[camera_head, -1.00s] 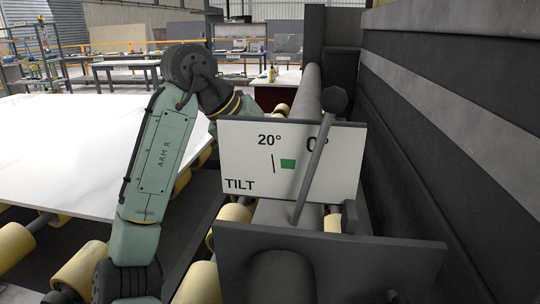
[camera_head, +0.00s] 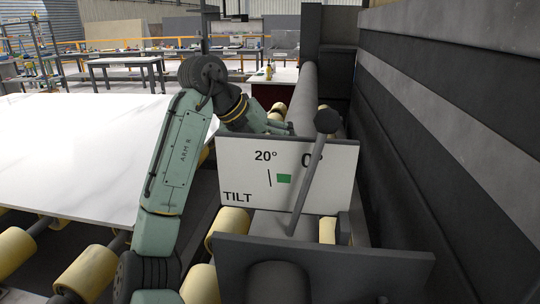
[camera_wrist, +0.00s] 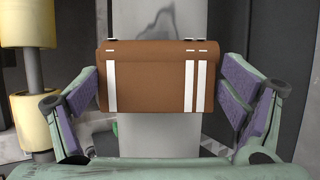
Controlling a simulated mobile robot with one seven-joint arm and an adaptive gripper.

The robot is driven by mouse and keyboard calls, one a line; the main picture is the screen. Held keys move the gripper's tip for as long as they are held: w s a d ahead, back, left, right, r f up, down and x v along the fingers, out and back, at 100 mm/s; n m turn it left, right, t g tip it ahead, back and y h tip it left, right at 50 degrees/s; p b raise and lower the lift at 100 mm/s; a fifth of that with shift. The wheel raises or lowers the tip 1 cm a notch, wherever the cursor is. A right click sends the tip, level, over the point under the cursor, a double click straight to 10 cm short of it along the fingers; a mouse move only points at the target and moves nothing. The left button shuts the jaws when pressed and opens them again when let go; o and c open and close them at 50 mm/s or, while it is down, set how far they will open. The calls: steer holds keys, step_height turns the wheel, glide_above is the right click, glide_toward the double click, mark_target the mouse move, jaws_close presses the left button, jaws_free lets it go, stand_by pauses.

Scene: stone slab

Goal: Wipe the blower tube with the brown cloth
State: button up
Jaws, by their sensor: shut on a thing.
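The blower tube (camera_head: 305,92) is a long grey pipe running away behind the white tilt panel in the head view. In the wrist view the tube (camera_wrist: 160,134) runs up the middle, with a dark smudge on it near the top. The brown cloth (camera_wrist: 150,80), with white stripes, lies across the tube between the purple-padded fingers of my gripper (camera_wrist: 158,88), which is shut on it. Whether the cloth presses on the tube is hard to tell.
The tilt panel (camera_head: 285,175) with its dark lever (camera_head: 312,180) stands in front of the tube. A dark wall (camera_head: 450,130) closes off the right side. A white stone slab (camera_head: 80,150) lies on yellow rollers (camera_head: 90,268) at left. A bottle (camera_head: 268,72) stands on a far table.

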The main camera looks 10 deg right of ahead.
steer(key=shift+w+d, duration=0.45)
steer(key=shift+w, duration=0.6)
steer(key=shift+w+d, duration=0.45)
steer(key=shift+w, duration=0.65)
steer(key=shift+w+d, duration=0.45)
steer(key=shift+w, duration=0.6)
steer(key=shift+w+a+r, duration=0.2)
steer(key=shift+a+r, duration=0.25)
steer(key=shift+r, duration=0.4)
steer(key=shift+w+a+r, duration=0.2)
steer(key=shift+a+r, duration=0.3)
steer(key=shift+r, duration=0.35)
steer(key=shift+w+a+r, duration=0.2)
steer(key=shift+a+r, duration=0.25)
steer(key=shift+r, duration=0.4)
steer(key=shift+w+a+r, duration=0.15)
steer(key=shift+a+r, duration=0.2)
steer(key=shift+r, duration=0.3)
steer(key=shift+w+a+r, duration=0.15)
steer(key=shift+a+r, duration=0.15)
steer(key=shift+r, duration=0.35)
